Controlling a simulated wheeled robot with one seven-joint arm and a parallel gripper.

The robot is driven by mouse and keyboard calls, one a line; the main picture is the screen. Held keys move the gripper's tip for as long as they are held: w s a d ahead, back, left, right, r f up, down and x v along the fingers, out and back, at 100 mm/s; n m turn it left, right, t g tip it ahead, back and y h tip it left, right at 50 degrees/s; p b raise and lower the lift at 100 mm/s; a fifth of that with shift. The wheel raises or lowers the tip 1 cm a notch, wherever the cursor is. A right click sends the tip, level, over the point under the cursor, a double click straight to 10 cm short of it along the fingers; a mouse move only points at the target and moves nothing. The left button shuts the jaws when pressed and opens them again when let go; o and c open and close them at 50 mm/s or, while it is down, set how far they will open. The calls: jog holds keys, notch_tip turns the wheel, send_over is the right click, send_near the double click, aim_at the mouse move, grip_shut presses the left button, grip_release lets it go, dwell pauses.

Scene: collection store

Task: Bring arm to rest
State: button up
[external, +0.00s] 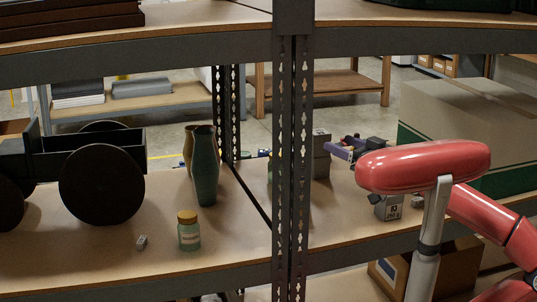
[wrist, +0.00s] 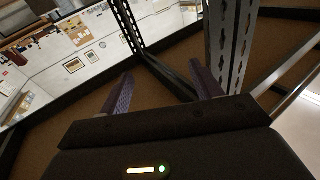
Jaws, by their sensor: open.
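My red arm (external: 424,166) reaches in from the right in the external view, over the right part of the shelf. My gripper (external: 345,148) shows only in small part there, pointing left at shelf height behind the arm. In the wrist view my gripper (wrist: 160,88) has its two purple-grey fingers wide apart, with nothing between them. The wrist picture is tilted and shows a metal shelf post (wrist: 232,45) close to the right finger; I cannot tell whether they touch.
A slotted metal post (external: 293,170) stands left of my arm. A large green-and-white box (external: 460,120) stands behind my arm.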

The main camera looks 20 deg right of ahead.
jog(key=w+d+f+m+g+h+p, duration=0.1)
jog(key=d+f+g+h, duration=0.1)
jog(key=d+f+h, duration=0.3)
jog(key=w+d+f+g+p, duration=0.1)
jog(key=d+f+g, duration=0.1)
jog(key=f, duration=0.4)
jog(key=s+d+f+m+g+h, duration=0.2)
jog(key=s+f+g, duration=0.1)
jog(key=f, duration=0.6)
jog(key=s+d+f+m+g+h+p, duration=0.1)
jog(key=s+d+f+g+h, duration=0.1)
jog(key=f, duration=0.8)
jog(key=s+d+g, duration=0.1)
jog(key=s+g, duration=0.1)
jog(key=shift+s+d+m, duration=0.3)
jog(key=shift+s+m, duration=0.05)
jog(key=shift+m, duration=0.05)
